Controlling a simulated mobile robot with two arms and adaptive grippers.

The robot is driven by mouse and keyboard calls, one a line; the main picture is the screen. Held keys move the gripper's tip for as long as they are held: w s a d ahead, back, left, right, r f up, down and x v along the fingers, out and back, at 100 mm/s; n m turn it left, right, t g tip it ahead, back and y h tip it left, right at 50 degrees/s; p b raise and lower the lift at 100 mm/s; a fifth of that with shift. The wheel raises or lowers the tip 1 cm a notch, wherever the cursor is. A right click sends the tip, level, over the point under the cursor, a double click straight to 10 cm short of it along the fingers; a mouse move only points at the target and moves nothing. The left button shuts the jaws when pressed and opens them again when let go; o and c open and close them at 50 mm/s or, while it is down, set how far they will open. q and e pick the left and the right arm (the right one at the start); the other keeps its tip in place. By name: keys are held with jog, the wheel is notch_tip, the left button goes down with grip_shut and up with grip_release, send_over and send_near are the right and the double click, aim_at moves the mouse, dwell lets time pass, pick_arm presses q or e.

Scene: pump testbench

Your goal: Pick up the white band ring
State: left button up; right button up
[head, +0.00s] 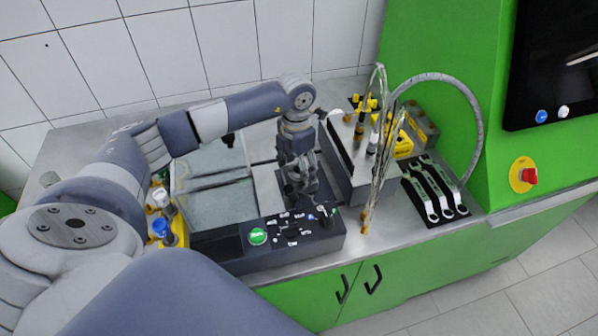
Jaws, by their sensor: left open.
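I cannot make out the white band ring for certain. A small white curved piece (336,113) shows just right of my left wrist, by the far end of the grey block; it is too small to tell whether it is the ring. My left gripper (301,186) points down behind the dark control panel (290,231), left of the grey block (349,165). It is open, and I see nothing between its fingers. My left arm and gripper hide part of the bench behind them. My right gripper is not in view.
Clear tubes (378,165) and a grey hose (475,110) rise right of the gripper. Several wrenches lie on a black holder (415,205) at the right. A glass-like panel (215,190) is left. Blue- and white-capped bottles (161,228) stand near my forearm.

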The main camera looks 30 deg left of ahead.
pick_arm(q)
jog(key=c, duration=1.3)
jog(key=shift+r, duration=0.1)
